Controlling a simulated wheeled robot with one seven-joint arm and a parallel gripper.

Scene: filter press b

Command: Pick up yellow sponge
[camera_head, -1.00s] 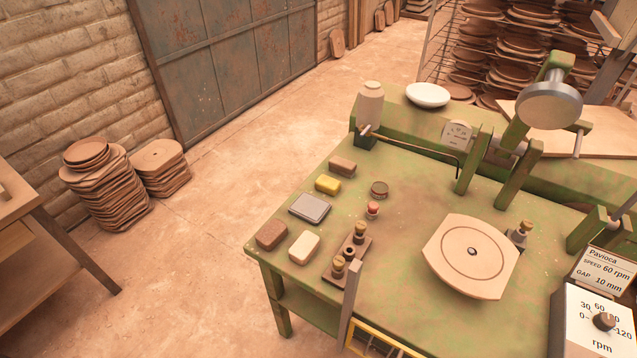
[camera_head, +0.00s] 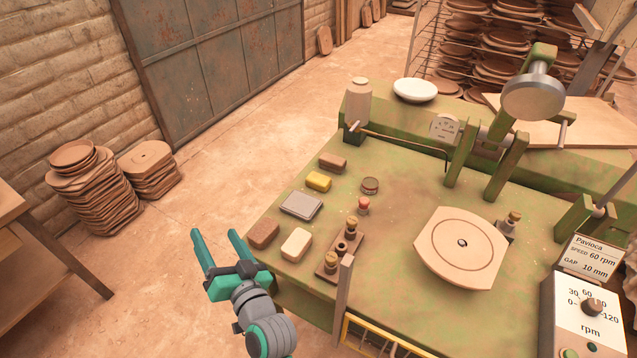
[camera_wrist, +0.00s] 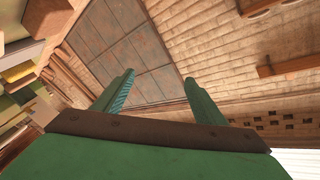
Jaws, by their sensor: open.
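The yellow sponge (camera_head: 318,181) lies on the green table (camera_head: 390,220), toward its left edge, between a brown block and a grey pad. My gripper (camera_head: 215,240) is open and empty, off the table's left front corner and to the lower left of the sponge. In the wrist view my gripper's two teal fingers (camera_wrist: 158,95) stand apart with nothing between them. That view points toward the wall and metal door. A small yellow shape shows at its left edge, but I cannot tell surely that it is the sponge.
Near the sponge are a brown block (camera_head: 333,163), a grey pad (camera_head: 301,205), a dark brown block (camera_head: 263,234), a cream block (camera_head: 297,245), a round tin (camera_head: 370,186) and a red-topped peg (camera_head: 363,205). A wooden peg holder (camera_head: 340,252) and an upright post (camera_head: 343,295) stand nearer the front.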

